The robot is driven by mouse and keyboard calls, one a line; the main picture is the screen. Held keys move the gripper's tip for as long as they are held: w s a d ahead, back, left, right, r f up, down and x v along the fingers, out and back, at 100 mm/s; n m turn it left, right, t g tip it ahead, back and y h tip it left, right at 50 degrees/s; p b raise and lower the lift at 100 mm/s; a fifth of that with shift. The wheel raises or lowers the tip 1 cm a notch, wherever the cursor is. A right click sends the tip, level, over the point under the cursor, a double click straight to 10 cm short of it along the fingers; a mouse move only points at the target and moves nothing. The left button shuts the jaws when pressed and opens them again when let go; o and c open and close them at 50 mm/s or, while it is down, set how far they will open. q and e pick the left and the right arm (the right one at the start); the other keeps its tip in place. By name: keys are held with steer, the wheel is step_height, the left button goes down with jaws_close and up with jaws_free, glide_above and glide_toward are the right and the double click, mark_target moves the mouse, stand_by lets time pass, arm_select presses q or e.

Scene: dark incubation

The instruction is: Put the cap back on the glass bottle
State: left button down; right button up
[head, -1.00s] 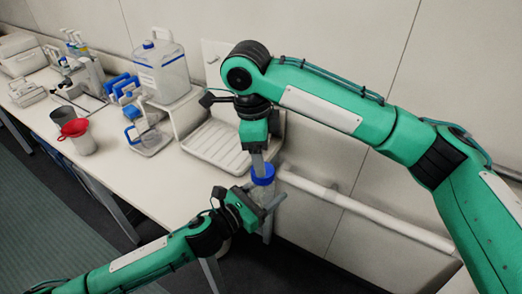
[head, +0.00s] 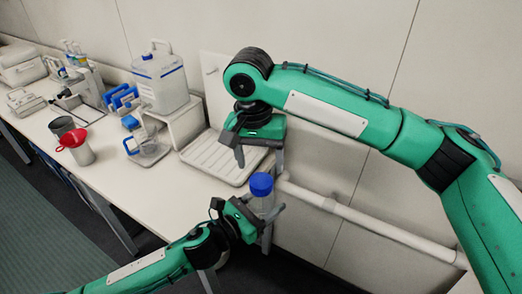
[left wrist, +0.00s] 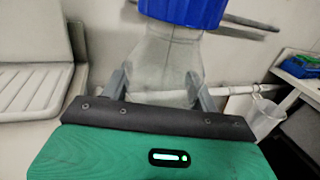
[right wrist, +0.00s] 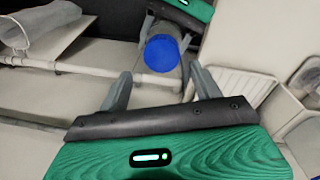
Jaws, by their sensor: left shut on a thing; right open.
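The clear glass bottle (head: 262,204) is upright in my left gripper (head: 259,216), off the right end of the bench. The gripper's fingers are shut around its body, which also shows in the left wrist view (left wrist: 165,62). The blue cap (head: 261,185) sits on the bottle's top and looks level. It also shows in the left wrist view (left wrist: 180,10), cut by the top edge, and from above in the right wrist view (right wrist: 161,54). My right gripper (head: 260,160) is open and empty above the cap, apart from it. How tightly the cap sits cannot be told.
A ridged white tray (head: 212,160) lies on the bench end behind the grippers. A large blue-trimmed jug (head: 162,80) stands on a white stand further left. A beaker with a red funnel (head: 80,150) is at the front left. A white rail (head: 350,218) runs along the wall.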

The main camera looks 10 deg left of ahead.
steer(key=n, duration=0.5)
steer(key=shift+r, duration=0.15)
steer(key=n, duration=0.4)
steer(key=shift+r+n, duration=0.15)
steer(key=shift+n, duration=0.25)
steer(key=n, duration=0.4)
steer(key=shift+r+n, duration=0.1)
steer(key=shift+n, duration=0.2)
steer(key=n, duration=0.4)
steer(key=shift+d+r+n+y, duration=0.1)
steer(key=shift+r+n+y, duration=0.05)
steer(key=shift+n+y, duration=0.2)
steer(key=n, duration=0.4)
steer(key=shift+r+n, duration=0.15)
steer(key=shift+n, duration=0.2)
steer(key=n, duration=0.4)
steer(key=shift+r+n, duration=0.1)
steer(key=shift+n, duration=0.3)
steer(key=n, duration=0.4)
steer(key=shift+r, duration=0.15)
steer(key=n, duration=0.4)
steer(key=shift+r+n, duration=0.1)
steer(key=shift+n, duration=0.2)
